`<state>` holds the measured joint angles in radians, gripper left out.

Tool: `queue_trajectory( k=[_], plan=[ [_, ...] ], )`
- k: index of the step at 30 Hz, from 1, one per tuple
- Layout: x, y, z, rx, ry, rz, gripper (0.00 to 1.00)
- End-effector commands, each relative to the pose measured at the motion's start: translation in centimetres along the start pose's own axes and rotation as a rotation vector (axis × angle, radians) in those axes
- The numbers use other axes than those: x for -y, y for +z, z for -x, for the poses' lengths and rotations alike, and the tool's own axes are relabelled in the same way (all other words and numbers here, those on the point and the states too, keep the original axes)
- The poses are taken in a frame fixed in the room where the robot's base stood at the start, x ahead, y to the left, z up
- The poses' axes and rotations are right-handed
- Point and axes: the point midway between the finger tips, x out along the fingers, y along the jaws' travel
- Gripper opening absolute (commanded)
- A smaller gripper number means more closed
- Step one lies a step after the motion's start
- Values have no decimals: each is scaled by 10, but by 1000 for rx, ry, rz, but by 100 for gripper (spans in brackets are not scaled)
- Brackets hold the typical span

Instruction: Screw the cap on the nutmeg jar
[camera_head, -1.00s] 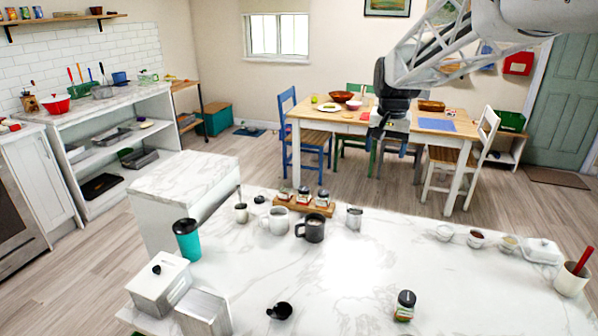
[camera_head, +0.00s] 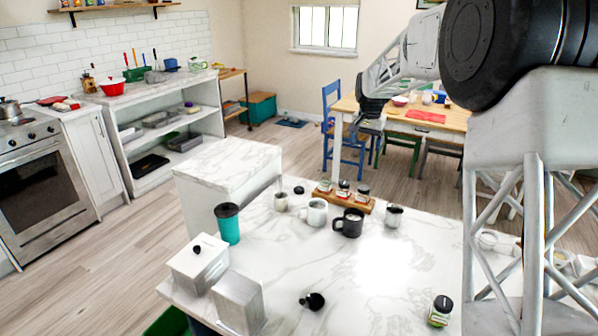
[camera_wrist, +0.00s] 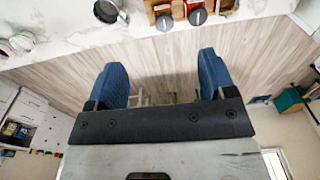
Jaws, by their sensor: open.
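No label is readable, so I cannot tell which jar is the nutmeg jar. Small jars with dark lids stand in a wooden rack (camera_head: 367,207) at the counter's back edge; the rack also shows in the wrist view (camera_wrist: 160,29). Another dark-lidded jar (camera_head: 440,311) stands alone at the front right. A small loose black piece (camera_head: 299,190), perhaps a cap, lies beside a small grey vessel (camera_head: 281,201). My gripper (camera_wrist: 161,65) is open and empty, its blue fingers wide apart. In the head view my gripper (camera_head: 367,138) is in the air beyond the rack.
A white mug (camera_head: 314,212), a dark mug (camera_head: 349,223) and a metal cup (camera_head: 393,216) stand near the rack. A teal tumbler (camera_head: 228,224), metal boxes (camera_head: 238,302) and a black scoop-like item (camera_head: 312,301) are on the counter (camera_head: 370,280). Its middle is clear.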

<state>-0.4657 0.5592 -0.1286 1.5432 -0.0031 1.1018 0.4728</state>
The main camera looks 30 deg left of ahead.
Motion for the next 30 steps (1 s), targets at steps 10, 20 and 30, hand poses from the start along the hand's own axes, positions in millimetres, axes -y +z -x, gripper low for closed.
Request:
queue_trajectory(
  k=[10,20,30],
  plan=[
    [81,-28,-58,20,6,5,77],
    [155,-43,-117,37,14,5,77],
    [229,-46,-183,52,22,7,77]
  ],
)
